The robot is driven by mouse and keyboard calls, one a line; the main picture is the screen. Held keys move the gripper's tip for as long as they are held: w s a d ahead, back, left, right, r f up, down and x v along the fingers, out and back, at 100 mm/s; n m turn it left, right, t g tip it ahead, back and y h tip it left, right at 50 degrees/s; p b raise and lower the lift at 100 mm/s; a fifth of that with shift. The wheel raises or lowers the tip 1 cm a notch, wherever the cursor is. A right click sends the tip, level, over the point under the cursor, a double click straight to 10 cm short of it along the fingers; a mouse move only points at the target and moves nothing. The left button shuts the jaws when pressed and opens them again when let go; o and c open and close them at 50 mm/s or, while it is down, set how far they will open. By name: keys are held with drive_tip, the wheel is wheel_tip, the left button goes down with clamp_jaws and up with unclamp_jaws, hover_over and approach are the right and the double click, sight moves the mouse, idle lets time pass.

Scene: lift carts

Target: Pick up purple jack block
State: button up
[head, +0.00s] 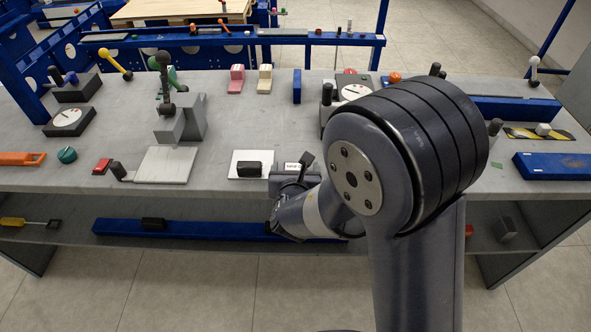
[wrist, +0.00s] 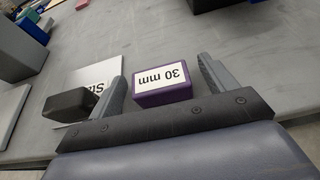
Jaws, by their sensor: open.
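The purple jack block (wrist: 163,97) rests on the grey bench top in the wrist view. Its upper face has a white label reading "30 mm", upside down. My gripper (wrist: 161,68) is open, one grey finger on each side of the block in the picture, with gaps on both sides. The fingers do not touch it, and I cannot tell their height over the bench. In the head view my gripper is low over the front of the bench, largely hidden by my own arm. The purple block cannot be made out there.
A black block (wrist: 69,104) lies on a white card (wrist: 97,72), close beside the left finger. In the head view, a grey stepped block (head: 180,120) stands further left, and a dial box (head: 357,92) stands behind my arm. A blue bar (head: 553,166) lies at right.

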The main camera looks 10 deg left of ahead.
drive_tip(key=c, duration=1.1)
drive_tip(key=shift+c, duration=0.2)
